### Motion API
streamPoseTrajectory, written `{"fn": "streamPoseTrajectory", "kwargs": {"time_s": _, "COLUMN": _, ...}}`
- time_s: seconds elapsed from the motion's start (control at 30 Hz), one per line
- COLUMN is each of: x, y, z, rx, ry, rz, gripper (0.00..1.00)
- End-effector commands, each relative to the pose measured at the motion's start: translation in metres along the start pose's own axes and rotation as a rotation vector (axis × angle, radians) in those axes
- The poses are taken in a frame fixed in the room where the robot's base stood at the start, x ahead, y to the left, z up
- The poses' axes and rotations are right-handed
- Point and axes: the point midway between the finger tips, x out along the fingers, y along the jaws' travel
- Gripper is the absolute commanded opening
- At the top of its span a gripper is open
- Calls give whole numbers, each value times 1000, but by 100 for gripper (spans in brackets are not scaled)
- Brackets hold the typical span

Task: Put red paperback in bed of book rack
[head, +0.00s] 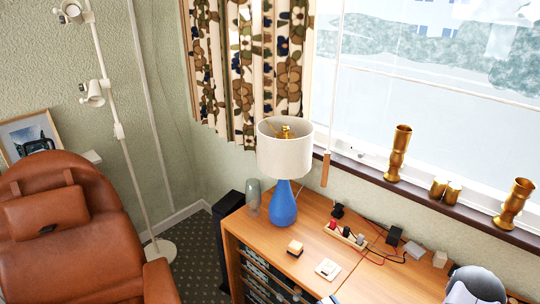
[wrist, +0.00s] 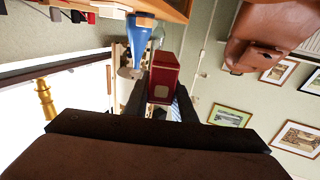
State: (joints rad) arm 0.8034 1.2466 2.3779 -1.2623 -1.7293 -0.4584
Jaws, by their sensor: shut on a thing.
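In the wrist view the red paperback (wrist: 164,72) stands between the two dark fingers of my gripper (wrist: 161,100), with a pale patch on the side facing me. My gripper is shut on it. A blue-and-white striped piece shows just beside the book, partly hidden by a finger. The book, my gripper's fingers and a book rack cannot be made out in the head view. No book rack can be clearly identified in the wrist view.
A wooden desk (head: 262,264) carries a blue lamp (head: 287,208), a glass, a power strip (head: 346,236), cables and small blocks. Gold vases (head: 399,155) stand on the windowsill. A brown leather chair (head: 70,240) and a floor lamp stand left.

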Motion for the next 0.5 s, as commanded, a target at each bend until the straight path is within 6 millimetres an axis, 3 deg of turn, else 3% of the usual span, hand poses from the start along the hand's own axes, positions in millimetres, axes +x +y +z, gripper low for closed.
{"fn": "streamPoseTrajectory", "kwargs": {"time_s": 0.2, "x": 11, "y": -24, "z": -7, "rx": 0, "ry": 1, "rz": -72, "gripper": 0}}
{"fn": "streamPoseTrajectory", "kwargs": {"time_s": 0.5, "x": 12, "y": -25, "z": -6, "rx": 0, "ry": 0, "rz": -75, "gripper": 0}}
